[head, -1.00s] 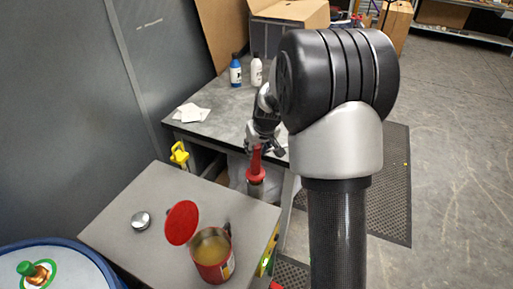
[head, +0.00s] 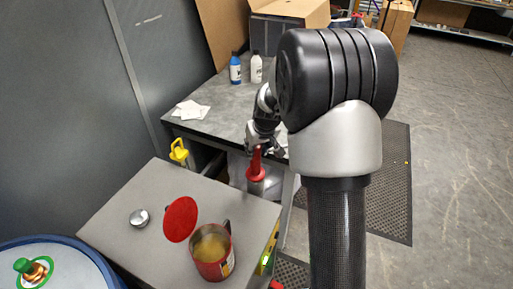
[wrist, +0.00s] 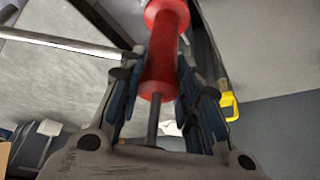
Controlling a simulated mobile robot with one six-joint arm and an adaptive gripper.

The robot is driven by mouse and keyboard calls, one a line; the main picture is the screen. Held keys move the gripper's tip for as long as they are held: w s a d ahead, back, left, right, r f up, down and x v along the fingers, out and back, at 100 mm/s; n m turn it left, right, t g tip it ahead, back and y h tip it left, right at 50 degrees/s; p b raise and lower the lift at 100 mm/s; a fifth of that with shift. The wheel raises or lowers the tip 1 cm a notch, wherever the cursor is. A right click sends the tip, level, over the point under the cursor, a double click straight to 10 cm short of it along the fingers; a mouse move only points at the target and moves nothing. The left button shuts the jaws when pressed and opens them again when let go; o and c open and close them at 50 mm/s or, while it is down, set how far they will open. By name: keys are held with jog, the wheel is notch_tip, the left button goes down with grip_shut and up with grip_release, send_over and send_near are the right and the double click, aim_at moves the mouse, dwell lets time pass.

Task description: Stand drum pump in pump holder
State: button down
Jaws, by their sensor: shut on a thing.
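The drum pump (head: 256,168) has a red body with a red flange and a grey tube below it. It stands roughly upright past the far right corner of the near grey tabletop. My gripper (head: 262,146) is shut on the red part from above. In the wrist view the pump (wrist: 162,60) lies between the two fingers of my gripper (wrist: 165,88), with a dark rod towards the palm. The lower end of the tube is hidden behind the tabletop. I cannot make out the pump holder for certain.
The near tabletop (head: 150,190) carries a red tin (head: 212,268), a red lid (head: 180,219) and a metal cap (head: 139,217). A blue drum (head: 60,244) is at the lower left. Bottles stand on the farther table (head: 215,124).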

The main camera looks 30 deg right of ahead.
jog(key=shift+w+f+b, duration=0.1)
jog(key=shift+f+b, duration=0.5)
jog(key=shift+b, duration=0.05)
dwell(0.3)
jog(key=c, duration=1.5)
grip_release()
jog(key=o, duration=0.4)
jog(key=shift+f, duration=0.1)
jog(key=shift+s+f, duration=0.2)
jog(key=shift+s, duration=0.05)
jog(key=v, duration=1.2)
jog(key=shift+w+r, duration=0.1)
jog(key=shift+r, duration=0.1)
